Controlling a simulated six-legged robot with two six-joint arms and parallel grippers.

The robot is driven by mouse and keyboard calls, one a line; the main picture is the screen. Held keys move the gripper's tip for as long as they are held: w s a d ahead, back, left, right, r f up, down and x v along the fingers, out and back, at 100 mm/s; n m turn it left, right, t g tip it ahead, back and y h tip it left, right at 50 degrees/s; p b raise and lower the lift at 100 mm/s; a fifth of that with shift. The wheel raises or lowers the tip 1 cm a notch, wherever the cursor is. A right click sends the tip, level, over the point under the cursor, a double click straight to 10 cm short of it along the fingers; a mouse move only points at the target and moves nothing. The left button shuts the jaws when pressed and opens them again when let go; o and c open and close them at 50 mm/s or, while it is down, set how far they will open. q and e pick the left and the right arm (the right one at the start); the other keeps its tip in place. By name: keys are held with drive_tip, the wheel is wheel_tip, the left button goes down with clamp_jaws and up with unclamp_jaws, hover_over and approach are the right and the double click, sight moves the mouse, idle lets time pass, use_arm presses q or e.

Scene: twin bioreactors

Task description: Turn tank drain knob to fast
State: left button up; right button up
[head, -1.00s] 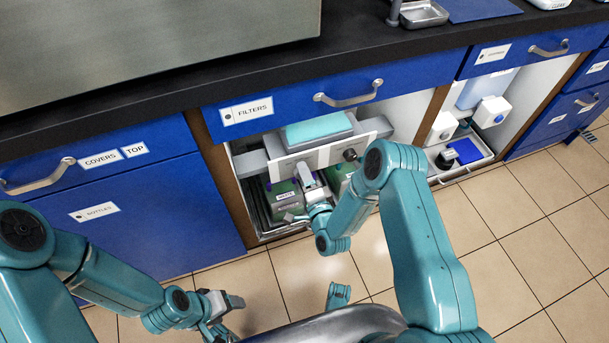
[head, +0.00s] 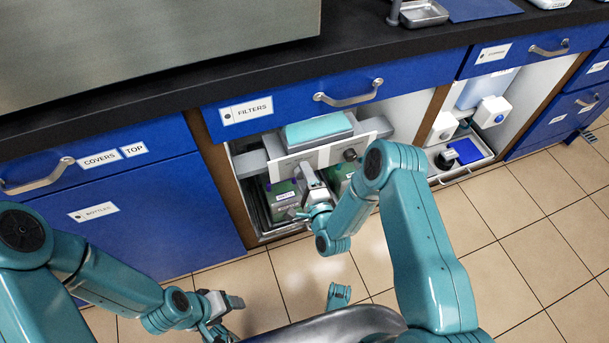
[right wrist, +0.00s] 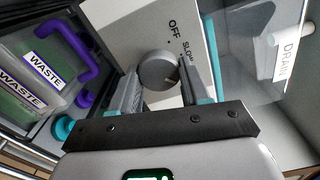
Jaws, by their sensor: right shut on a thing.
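In the right wrist view a round grey knob (right wrist: 158,69) sits on a pale panel (right wrist: 135,25). The labels OFF and SLOW are printed beside it; no FAST label shows. A small light mark is on the knob's face. My right gripper (right wrist: 157,82) is shut on this knob, one finger on each side. In the head view my right gripper (head: 308,178) is at the front of the panel (head: 335,150) in the open cabinet and hides the knob. My left gripper (head: 228,318) is low over the floor, apart from the cabinet, and looks open and empty.
Green WASTE containers (right wrist: 35,75) with a purple handle (right wrist: 75,45) stand left of the knob in the wrist view. A clear tank labelled DRAIN (right wrist: 285,55) is to its right. A dark knob (head: 349,155) is on the panel's right. The FILTERS drawer (head: 290,103) is shut above.

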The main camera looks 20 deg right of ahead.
drive_tip(key=shift+a, duration=0.1)
drive_tip(key=o, duration=1.1)
drive_tip(key=shift+c, duration=0.2)
drive_tip(key=shift+s, duration=0.1)
drive_tip(key=s+p, duration=1)
drive_tip(key=s, duration=0.6)
drive_tip(key=shift+d, duration=0.3)
drive_tip(key=shift+s, duration=0.1)
